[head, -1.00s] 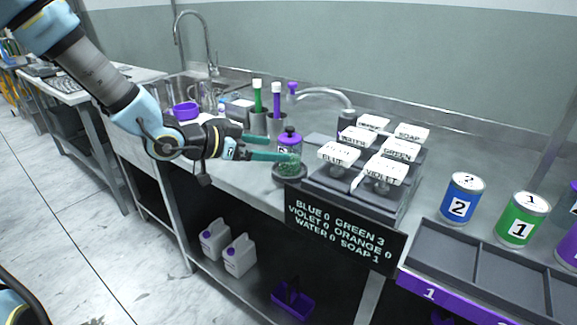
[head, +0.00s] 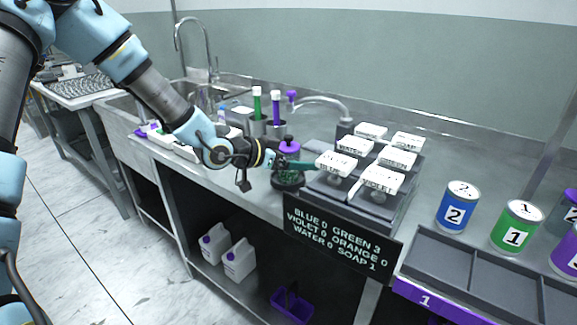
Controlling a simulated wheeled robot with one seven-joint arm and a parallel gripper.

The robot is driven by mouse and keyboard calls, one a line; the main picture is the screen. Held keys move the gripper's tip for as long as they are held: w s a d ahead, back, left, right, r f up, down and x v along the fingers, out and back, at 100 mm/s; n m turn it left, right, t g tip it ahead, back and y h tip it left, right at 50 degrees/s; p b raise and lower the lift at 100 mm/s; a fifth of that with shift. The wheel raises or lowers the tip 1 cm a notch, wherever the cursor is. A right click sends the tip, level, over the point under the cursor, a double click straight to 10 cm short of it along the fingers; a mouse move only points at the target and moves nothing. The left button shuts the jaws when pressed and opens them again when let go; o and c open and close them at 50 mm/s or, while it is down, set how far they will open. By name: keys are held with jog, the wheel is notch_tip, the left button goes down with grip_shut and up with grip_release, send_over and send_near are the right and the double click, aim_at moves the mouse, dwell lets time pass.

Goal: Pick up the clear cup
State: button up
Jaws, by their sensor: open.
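The clear cup (head: 289,173) with a purple lid and dark knob stands upright on a dark round base (head: 287,184) on the steel counter, below the curved spout. Its contents look greenish. My gripper (head: 297,164) is at the cup, with its teal fingers reaching past it at mid-height. The fingers overlap each other in this view, so I cannot tell whether they touch the cup's wall. The jaws are open. Part of the cup is hidden behind the fingers.
A dispenser with white labelled levers (head: 381,178) stands just right of the cup. Holders with green and purple tools (head: 275,108) are close behind. A black count sign (head: 338,238) hangs on the front edge. Numbered cans (head: 457,206) and a grey divided tray (head: 468,268) are further right.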

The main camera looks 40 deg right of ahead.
jog(key=c, duration=1.6)
